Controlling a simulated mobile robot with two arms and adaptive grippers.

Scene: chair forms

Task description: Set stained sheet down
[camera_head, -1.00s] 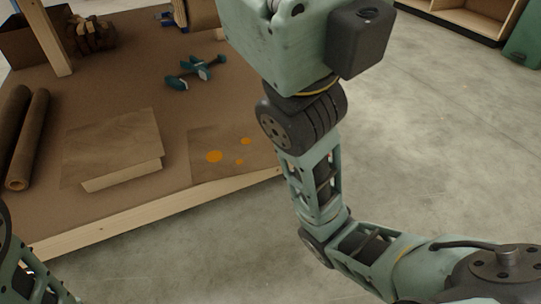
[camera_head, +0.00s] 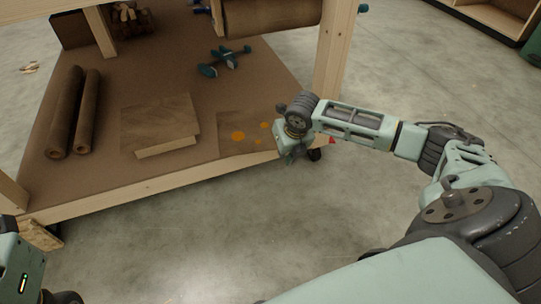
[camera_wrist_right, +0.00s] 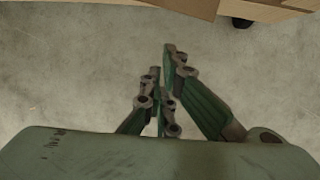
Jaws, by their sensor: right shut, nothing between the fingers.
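The stained sheet (camera_head: 247,122) is a thin brown sheet with several orange spots. It lies flat on the brown lower shelf (camera_head: 95,180), at the shelf's right front corner in the head view. My right gripper (camera_head: 289,157) is just right of the sheet, by the shelf's corner; its fingers are small and partly hidden there. In the right wrist view its fingers (camera_wrist_right: 163,62) are close together, with nothing between them, over the concrete floor. The shelf's edge (camera_wrist_right: 270,10) shows at the top of that view. Only a piece of my left arm shows at lower left; its gripper is out of view.
A plain wood sheet (camera_head: 158,118) lies left of the stained one. Two brown rolls (camera_head: 67,112) lie further left. A teal clamp-like tool (camera_head: 222,61) lies behind. The floor in front is clear.

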